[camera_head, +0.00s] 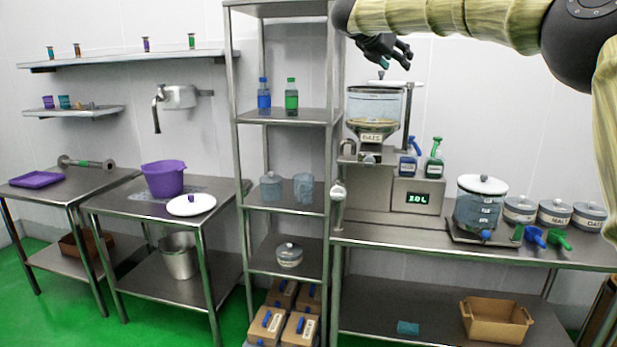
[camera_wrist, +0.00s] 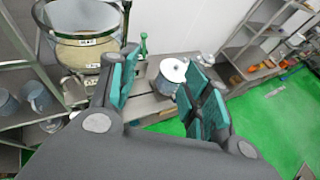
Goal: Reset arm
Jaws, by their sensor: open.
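My arm reaches in from the upper right in the head view, and my gripper (camera_head: 400,60) hangs near the top of the oats hopper (camera_head: 375,108). In the wrist view my gripper (camera_wrist: 158,88) shows its teal finger pads well apart, with nothing held between them. The labelled hopper (camera_wrist: 82,45) stands to the left of the fingers in that view. A white-lidded container (camera_wrist: 168,76) shows beyond the gap between the fingers. Whether the fingers touch the hopper's lid cannot be told from the head view, but they look apart from it.
A steel shelf unit (camera_head: 286,117) stands left of the hopper. The right table (camera_head: 400,236) holds spray bottles (camera_head: 434,158), a white-lidded dispenser (camera_head: 480,204), labelled jars (camera_head: 555,213) and scoops (camera_head: 535,237). Green floor (camera_wrist: 275,120) is open beyond.

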